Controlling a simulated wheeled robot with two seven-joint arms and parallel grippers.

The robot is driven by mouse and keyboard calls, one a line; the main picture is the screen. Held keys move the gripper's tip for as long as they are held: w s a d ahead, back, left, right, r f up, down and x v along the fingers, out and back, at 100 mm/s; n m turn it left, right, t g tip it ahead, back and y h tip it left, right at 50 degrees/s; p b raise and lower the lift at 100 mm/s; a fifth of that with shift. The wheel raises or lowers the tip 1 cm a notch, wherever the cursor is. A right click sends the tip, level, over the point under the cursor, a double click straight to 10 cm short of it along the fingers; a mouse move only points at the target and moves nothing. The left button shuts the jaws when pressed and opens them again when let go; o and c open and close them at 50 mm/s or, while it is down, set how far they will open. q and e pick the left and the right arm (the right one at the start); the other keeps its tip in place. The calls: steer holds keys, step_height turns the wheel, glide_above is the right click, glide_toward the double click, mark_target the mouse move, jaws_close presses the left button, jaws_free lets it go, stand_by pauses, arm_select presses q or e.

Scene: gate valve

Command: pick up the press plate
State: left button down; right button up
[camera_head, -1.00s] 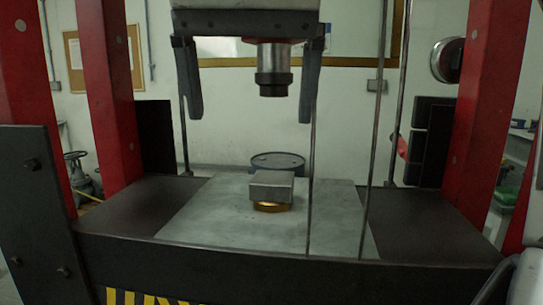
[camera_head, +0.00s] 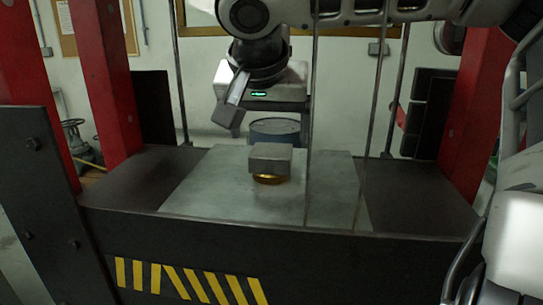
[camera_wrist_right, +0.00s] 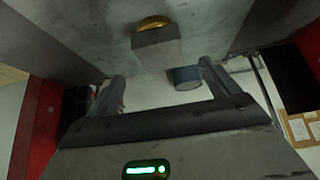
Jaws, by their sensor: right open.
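The press plate (camera_head: 270,158) is a small grey metal block. It rests on a brass ring (camera_head: 270,179) on the flat grey sheet in the middle of the press bed. My right gripper (camera_head: 265,112) comes in from the upper right and hangs above and behind the block, apart from it. In the right wrist view the jaws (camera_wrist_right: 160,74) are spread wide and empty, with the press plate (camera_wrist_right: 157,48) beyond them and the brass ring (camera_wrist_right: 154,22) against it. One finger is mostly hidden in the head view. My left gripper is not in view.
Red posts (camera_head: 101,80) flank the press bed (camera_head: 115,190). Thin upright rods (camera_head: 311,150) stand in front, right of the block. A blue drum (camera_head: 275,130) stands behind the bed. The bed is clear around the block.

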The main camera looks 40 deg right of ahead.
mark_target(271, 151)
steer(key=x, duration=0.5)
steer(key=shift+w+d+f+p, duration=0.1)
steer(key=shift+d+f+p, duration=0.05)
steer(key=shift+f+p, duration=0.15)
steer(key=c, duration=1.7)
steer(key=shift+r, duration=0.15)
jaws_close()
steer(key=shift+r, duration=0.2)
